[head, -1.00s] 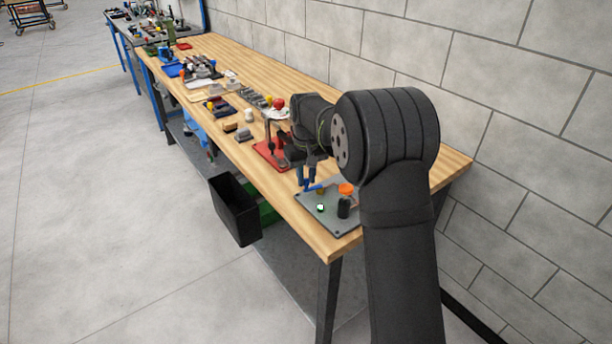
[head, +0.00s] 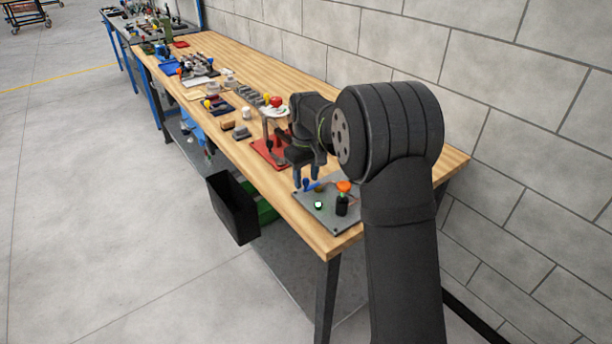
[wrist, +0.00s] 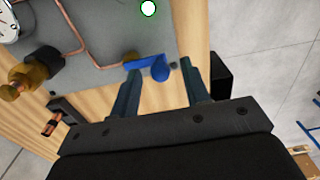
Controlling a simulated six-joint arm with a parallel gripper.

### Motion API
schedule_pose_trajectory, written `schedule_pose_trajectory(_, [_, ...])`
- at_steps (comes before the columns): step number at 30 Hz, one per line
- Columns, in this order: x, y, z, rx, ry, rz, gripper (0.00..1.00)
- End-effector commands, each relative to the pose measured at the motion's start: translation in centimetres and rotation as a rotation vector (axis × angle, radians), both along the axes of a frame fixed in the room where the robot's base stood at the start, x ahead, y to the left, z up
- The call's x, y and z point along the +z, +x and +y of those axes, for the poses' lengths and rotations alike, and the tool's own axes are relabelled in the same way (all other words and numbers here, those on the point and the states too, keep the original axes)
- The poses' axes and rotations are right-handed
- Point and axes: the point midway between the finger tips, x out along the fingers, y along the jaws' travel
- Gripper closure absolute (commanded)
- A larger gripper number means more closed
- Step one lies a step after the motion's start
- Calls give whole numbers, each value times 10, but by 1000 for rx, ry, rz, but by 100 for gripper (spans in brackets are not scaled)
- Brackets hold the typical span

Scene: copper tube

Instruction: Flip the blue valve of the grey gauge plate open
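The grey gauge plate (head: 328,214) lies on the near end of the bench. Its blue valve (head: 307,185) sits near the plate's left edge, and my gripper (head: 306,181) is right above and around it. In the wrist view the blue valve (wrist: 148,64) has its lever lying roughly sideways, with a rounded blue end at the right. My gripper's fingers (wrist: 163,78) are apart, one either side below the blue part, with a gap visible between. Nothing is clamped. A small green-rimmed light (head: 318,205) on the plate is lit. The gauge (wrist: 8,24) shows only partly at the wrist view's edge.
Copper tubing (wrist: 72,25) and a brass fitting (wrist: 28,72) are on the plate. An orange knob on a black post (head: 343,188) stands beside the valve. A red plate (head: 268,152) lies just beyond. A black bin (head: 234,207) hangs at the bench's front edge.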

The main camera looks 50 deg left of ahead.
Motion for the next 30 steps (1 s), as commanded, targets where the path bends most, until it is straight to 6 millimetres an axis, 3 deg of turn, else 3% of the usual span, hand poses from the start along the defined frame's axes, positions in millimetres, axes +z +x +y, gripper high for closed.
schedule_pose_trajectory(5, [5,0,0,0,1,0,57])
schedule_pose_trajectory(8, [17,0,1,0,4,-2,57])
schedule_pose_trajectory(21, [121,0,1,0,5,-2,57])
schedule_pose_trajectory(30, [167,0,1,0,2,-1,57])
